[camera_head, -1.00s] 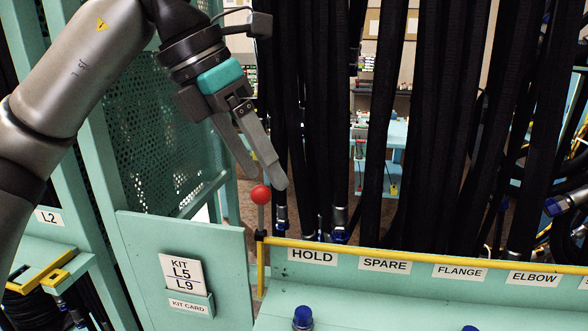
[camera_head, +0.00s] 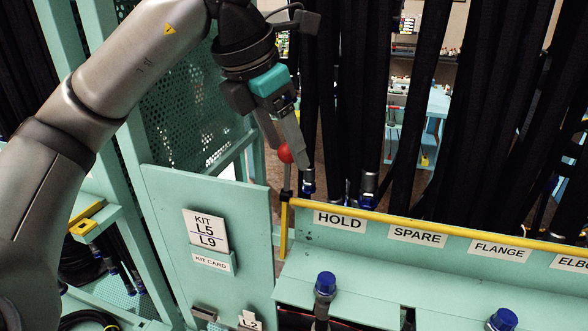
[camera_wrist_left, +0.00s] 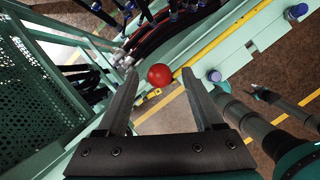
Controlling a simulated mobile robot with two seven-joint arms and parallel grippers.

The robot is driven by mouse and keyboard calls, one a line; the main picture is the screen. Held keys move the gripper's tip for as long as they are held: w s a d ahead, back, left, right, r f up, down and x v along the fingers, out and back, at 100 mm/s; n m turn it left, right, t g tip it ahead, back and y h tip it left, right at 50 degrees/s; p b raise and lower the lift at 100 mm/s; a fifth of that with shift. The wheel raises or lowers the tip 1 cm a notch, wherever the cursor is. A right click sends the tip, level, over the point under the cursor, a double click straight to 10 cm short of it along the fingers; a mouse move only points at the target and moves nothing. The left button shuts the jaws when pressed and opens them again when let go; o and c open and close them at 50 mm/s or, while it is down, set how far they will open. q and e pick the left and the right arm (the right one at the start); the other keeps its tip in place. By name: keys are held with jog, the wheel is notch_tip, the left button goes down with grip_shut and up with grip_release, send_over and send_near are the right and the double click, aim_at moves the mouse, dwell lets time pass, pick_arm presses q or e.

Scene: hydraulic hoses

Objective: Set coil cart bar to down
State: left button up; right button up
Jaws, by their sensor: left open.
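A red ball knob (camera_head: 285,153) tops a short upright grey post (camera_head: 287,180) at the left end of a yellow bar (camera_head: 400,217). The bar runs along the top edge of a green labelled shelf. My left gripper (camera_head: 291,158) comes down from above with its fingers open around the knob. In the left wrist view, the red knob (camera_wrist_left: 159,75) lies between the two fingertips (camera_wrist_left: 159,80), with a gap on each side. I cannot tell whether a finger touches it.
Black hoses (camera_head: 380,100) hang close behind the bar. A green panel with a kit card (camera_head: 207,230) stands left of the knob, and a perforated green screen (camera_head: 185,110) behind it. Blue-capped fittings (camera_head: 326,283) stand in front of the bar.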

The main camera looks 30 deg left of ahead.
pick_arm(q)
jog(key=shift+x, duration=2.65)
grip_shut()
